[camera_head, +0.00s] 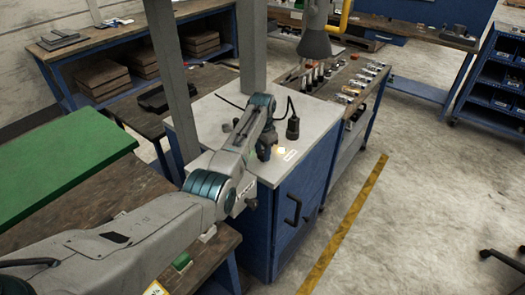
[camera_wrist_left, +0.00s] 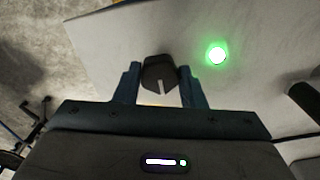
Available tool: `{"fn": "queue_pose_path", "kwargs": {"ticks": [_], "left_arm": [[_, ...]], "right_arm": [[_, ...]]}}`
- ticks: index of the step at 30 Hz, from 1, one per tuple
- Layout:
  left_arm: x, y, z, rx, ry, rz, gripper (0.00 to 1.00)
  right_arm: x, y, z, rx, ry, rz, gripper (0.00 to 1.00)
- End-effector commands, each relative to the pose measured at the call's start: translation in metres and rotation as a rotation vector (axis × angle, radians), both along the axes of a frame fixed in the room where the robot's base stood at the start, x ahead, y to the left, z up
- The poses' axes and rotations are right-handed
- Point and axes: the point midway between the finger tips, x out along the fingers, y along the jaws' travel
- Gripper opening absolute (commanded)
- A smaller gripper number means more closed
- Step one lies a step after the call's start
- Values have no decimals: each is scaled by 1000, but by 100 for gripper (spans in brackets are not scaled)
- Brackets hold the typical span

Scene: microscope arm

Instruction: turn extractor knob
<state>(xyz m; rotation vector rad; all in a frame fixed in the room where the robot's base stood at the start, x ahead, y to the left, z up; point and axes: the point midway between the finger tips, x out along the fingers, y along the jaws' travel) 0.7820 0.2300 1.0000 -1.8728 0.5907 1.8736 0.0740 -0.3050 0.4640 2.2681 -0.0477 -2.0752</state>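The extractor knob (camera_wrist_left: 158,72) is dark with a pale pointer line and shows in the left wrist view, on the light worktop. My left gripper (camera_wrist_left: 159,85) is open, with one finger on each side of the knob. The fingers look close to its sides; I cannot tell whether they touch. In the head view my left gripper (camera_head: 265,150) points down over the top of a white-topped blue cabinet (camera_head: 212,112) and hides the knob. A round light (camera_wrist_left: 217,55) glows green beside the knob. My right gripper is not in view.
A black corded object (camera_head: 293,124) stands on the cabinet top, close to the gripper. A grey extractor hood (camera_head: 315,42) hangs behind, over a bench (camera_head: 335,85) with rows of small items. Grey posts rise behind my arm.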

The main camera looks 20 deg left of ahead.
Motion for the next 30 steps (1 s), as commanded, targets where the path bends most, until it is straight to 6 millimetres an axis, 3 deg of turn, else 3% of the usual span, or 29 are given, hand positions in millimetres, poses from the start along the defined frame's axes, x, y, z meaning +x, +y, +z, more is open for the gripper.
{"fn": "queue_pose_path", "kwargs": {"ticks": [14,30], "left_arm": [[1,0,3,1,0,125,14],[1,-1,4,1,-2,612,14]], "right_arm": [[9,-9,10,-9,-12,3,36],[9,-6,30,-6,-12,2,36]]}}
